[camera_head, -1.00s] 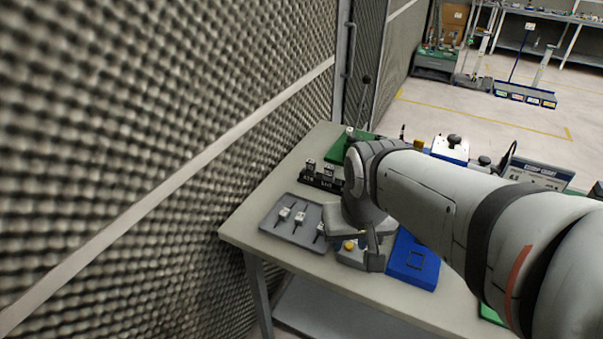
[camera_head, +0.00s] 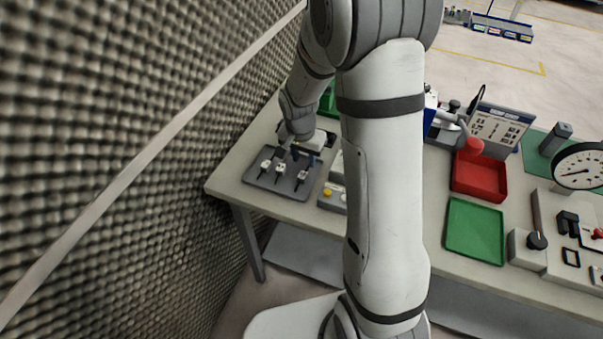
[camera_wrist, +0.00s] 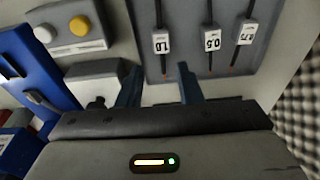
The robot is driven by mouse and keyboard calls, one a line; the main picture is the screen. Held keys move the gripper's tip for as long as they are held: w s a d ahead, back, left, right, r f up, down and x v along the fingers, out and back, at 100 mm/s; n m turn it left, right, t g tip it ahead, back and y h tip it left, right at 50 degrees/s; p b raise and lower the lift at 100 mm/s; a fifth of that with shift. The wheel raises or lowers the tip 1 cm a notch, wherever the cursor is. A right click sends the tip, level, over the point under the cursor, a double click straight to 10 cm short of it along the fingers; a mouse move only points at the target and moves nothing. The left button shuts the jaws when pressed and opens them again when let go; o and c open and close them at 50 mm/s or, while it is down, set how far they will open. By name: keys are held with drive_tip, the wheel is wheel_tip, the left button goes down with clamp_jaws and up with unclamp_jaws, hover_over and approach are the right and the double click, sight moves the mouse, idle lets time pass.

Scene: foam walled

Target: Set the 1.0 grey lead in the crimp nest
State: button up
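Three leads lie in a grey tray (camera_head: 286,187), each with a white label block. In the wrist view, the label nearest the button box appears to read 1.0, marking the 1.0 lead (camera_wrist: 161,43); it also shows as the rightmost lead in the head view (camera_head: 302,176). The middle lead (camera_wrist: 211,41) reads 0.5. My gripper (camera_wrist: 159,84) is open and empty, its two fingers apart near the tray's edge, roughly in line with the 1.0 lead. In the head view my gripper is partly hidden by my arm. I cannot identify the crimp nest.
A box with a yellow button (camera_head: 327,192) stands right of the tray, and a blue fixture (camera_wrist: 35,62) beyond it. Red (camera_head: 480,178) and green (camera_head: 474,230) trays and a dial gauge (camera_head: 580,168) lie farther right. A foam wall (camera_head: 110,150) borders the left.

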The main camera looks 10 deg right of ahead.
sight(304, 172)
drive_tip(key=shift+w+d+f+p, duration=0.15)
drive_tip(key=shift+f+p, duration=0.1)
drive_tip(key=shift+f, duration=0.8)
drive_tip(key=shift+w+a+f+p, duration=0.1)
drive_tip(key=shift+f+p, duration=0.2)
drive_tip(key=shift+f, duration=0.7)
drive_tip(key=shift+w+d+f+p, duration=0.15)
drive_tip(key=shift+f+p, duration=0.1)
drive_tip(key=shift+f, duration=0.8)
drive_tip(key=shift+a, duration=0.1)
clamp_jaws()
